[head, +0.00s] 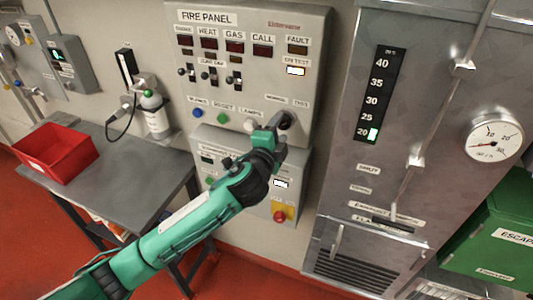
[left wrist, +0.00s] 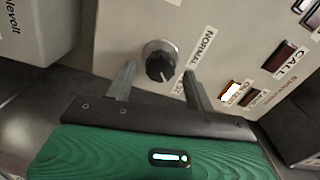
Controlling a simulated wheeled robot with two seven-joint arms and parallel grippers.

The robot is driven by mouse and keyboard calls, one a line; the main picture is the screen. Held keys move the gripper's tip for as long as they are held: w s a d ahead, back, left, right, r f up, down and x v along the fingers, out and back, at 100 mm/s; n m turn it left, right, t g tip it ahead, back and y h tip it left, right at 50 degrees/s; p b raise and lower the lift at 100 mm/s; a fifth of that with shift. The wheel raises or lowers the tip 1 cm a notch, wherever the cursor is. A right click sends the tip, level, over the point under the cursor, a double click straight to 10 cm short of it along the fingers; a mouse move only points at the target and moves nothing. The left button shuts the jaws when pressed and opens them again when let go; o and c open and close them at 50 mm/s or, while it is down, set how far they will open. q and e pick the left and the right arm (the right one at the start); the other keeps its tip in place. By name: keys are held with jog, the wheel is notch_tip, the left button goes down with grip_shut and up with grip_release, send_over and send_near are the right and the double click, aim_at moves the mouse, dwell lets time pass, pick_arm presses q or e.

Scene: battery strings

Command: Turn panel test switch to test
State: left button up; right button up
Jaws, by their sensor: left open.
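The fire panel (head: 250,95) is a grey box on the wall with lamps, switches and buttons. Its test switch is a dark round knob (left wrist: 160,62) on a silver collar, beside the NORMAL and TEST labels. The knob's pale pointer mark faces down in the left wrist view, towards the TEST end of the labels. My left gripper (head: 282,126) is at the panel's lower right and largely covers the knob in the head view. Its open fingers (left wrist: 160,82) stand on either side of the knob; contact cannot be told. The ON TEST lamp (head: 296,71) is lit white.
A lower panel (head: 208,146) with a red emergency button (head: 279,216) is below. A steel cabinet (head: 350,160) with a gauge (head: 494,136) stands right.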

pick_arm(q)
jog(key=b+v, duration=0.3)
jog(key=v, duration=0.8)
